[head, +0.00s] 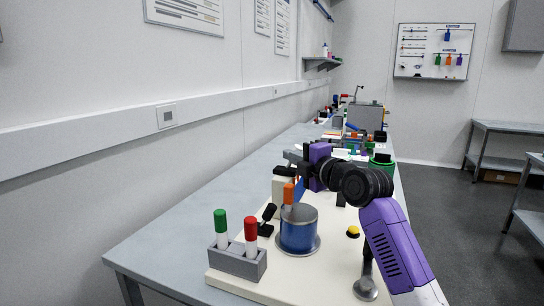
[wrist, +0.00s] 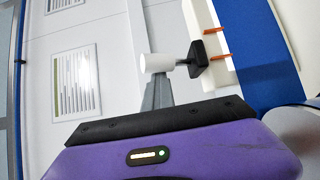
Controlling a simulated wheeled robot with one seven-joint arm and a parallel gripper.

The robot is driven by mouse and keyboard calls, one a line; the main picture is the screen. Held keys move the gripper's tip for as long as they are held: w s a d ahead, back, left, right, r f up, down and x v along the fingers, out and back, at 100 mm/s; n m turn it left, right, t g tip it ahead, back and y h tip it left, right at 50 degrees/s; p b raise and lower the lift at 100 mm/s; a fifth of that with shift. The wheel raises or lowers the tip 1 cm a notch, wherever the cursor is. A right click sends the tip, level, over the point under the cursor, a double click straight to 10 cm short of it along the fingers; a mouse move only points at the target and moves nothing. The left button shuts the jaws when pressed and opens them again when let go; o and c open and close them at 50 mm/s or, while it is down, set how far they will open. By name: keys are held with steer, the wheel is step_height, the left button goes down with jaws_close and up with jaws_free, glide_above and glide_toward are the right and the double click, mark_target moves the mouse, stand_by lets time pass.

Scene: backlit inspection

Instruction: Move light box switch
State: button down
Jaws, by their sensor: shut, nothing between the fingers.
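My gripper (head: 292,156) reaches left from its purple body over the bench in the head view. In the wrist view its grey fingers (wrist: 157,96) are together, with nothing between them. A white cylinder (wrist: 157,63) on a black stem and block (wrist: 198,56) shows just past the fingertips. It looks like a switch knob, but I cannot tell whether the fingers touch it. A cream part (wrist: 207,36) with two orange prongs stands right of it. In the head view, a cream box (head: 283,178) is partly hidden behind an orange piece (head: 288,194).
A blue cylinder (head: 298,236) with a grey top stands on the cream board. A grey holder (head: 237,262) with green and red markers is at the front left, near a tilted black piece (head: 268,213). A yellow-topped button (head: 353,232) is right. The bench's left strip (head: 180,230) is clear.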

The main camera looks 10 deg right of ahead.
steer(key=shift+d+f, duration=0.1)
steer(key=shift+d, duration=0.15)
steer(key=v, duration=0.7)
steer(key=shift+s, duration=0.4)
